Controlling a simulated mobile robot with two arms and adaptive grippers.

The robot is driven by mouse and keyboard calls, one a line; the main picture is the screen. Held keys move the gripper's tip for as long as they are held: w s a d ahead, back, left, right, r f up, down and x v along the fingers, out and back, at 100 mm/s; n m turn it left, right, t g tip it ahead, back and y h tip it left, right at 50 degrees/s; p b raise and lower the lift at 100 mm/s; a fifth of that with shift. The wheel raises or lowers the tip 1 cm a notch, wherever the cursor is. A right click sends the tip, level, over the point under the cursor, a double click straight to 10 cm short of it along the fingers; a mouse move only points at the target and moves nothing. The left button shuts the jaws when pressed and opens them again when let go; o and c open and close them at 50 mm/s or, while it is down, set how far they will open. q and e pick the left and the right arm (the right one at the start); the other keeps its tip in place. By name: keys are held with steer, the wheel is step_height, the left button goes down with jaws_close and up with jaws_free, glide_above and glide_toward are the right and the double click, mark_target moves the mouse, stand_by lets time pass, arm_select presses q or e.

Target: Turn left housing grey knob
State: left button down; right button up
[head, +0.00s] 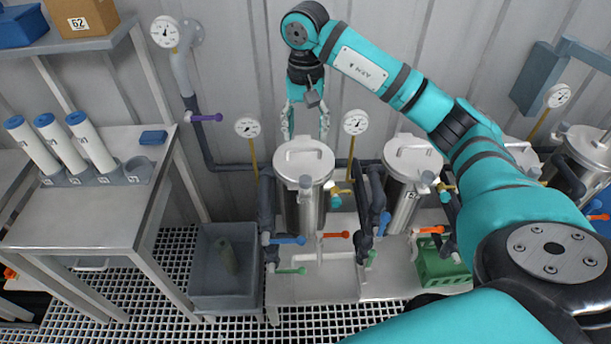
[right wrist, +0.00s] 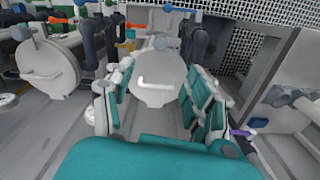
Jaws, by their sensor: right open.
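The left housing (head: 304,210) is an upright steel cylinder with a pale round lid (head: 303,158) and a bar handle on top. Its grey knob (head: 306,182) sits at the lid's front edge. In the right wrist view the same knob (right wrist: 161,43) shows beyond the lid (right wrist: 158,85). My right gripper (head: 306,122) points down, open and empty, above and behind this lid, apart from the knob. In the right wrist view the lid appears between its spread teal fingers (right wrist: 160,103). My left gripper is not in view.
A second lidded housing (head: 411,160) stands to the right. Gauges flank the left housing (head: 247,128) (head: 355,122). Blue (head: 288,240) and orange (head: 336,235) valve handles stick out below. A grey bin (head: 225,268) stands left, beside a table (head: 75,215) with white cartridges.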

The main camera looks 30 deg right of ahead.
mark_target(305, 178)
step_height(305, 178, down, 15)
steer(key=p, duration=0.4)
steer(key=shift+a+p, duration=0.1)
steer(key=shift+p, duration=0.2)
steer(key=shift+f, duration=0.6)
